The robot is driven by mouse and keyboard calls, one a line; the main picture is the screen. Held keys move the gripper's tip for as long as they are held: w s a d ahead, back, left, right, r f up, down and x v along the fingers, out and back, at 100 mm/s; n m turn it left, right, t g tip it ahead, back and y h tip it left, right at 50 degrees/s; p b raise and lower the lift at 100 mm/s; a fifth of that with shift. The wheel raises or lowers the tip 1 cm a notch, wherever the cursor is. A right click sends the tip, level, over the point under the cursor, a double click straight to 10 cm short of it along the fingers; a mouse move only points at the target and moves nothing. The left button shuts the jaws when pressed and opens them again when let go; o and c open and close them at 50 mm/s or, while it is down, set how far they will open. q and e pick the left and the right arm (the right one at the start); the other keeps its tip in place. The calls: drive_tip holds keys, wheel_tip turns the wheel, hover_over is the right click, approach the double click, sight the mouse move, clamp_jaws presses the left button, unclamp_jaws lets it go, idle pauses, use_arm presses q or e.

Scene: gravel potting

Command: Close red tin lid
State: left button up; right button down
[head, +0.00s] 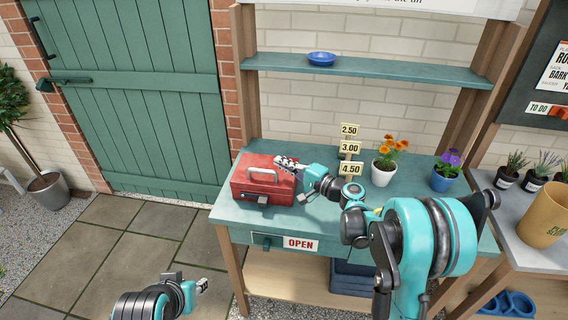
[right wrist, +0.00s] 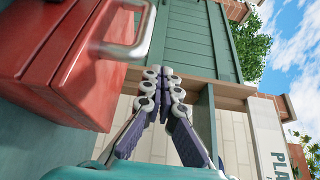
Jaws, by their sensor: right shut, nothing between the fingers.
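The red tin (head: 258,192) stands on the left part of the teal bench top, with a light handle (head: 262,174) on its lid and a latch at its front. Its lid looks down on the body, with no clear gap. My right gripper (head: 284,162) is shut and empty at the tin's upper right back edge; I cannot tell whether it touches the lid. In the right wrist view the tin (right wrist: 40,90) is at the left, beside the shut fingertips (right wrist: 162,74). My left gripper (head: 202,285) is low over the paving, far from the tin; its fingers are too small to judge.
Price signs (head: 349,148), an orange-flower pot (head: 384,172) and a purple-flower pot (head: 445,180) stand right of the tin. A blue bowl (head: 321,58) sits on the shelf above. An OPEN sign (head: 300,244) is on the bench front. The bench strip before the tin is clear.

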sight(281, 181)
drive_tip(key=shift+s+a+f+b, duration=0.1)
drive_tip(key=shift+s+f+b, duration=0.15)
drive_tip(key=shift+f, duration=0.25)
drive_tip(key=shift+s+a+f+b, duration=0.1)
drive_tip(key=shift+s+f+b, duration=0.15)
drive_tip(key=shift+f, duration=0.25)
drive_tip(key=shift+s+f, duration=0.15)
drive_tip(key=shift+s+f, duration=0.1)
drive_tip(key=shift+f, duration=0.05)
drive_tip(key=shift+a, duration=0.1)
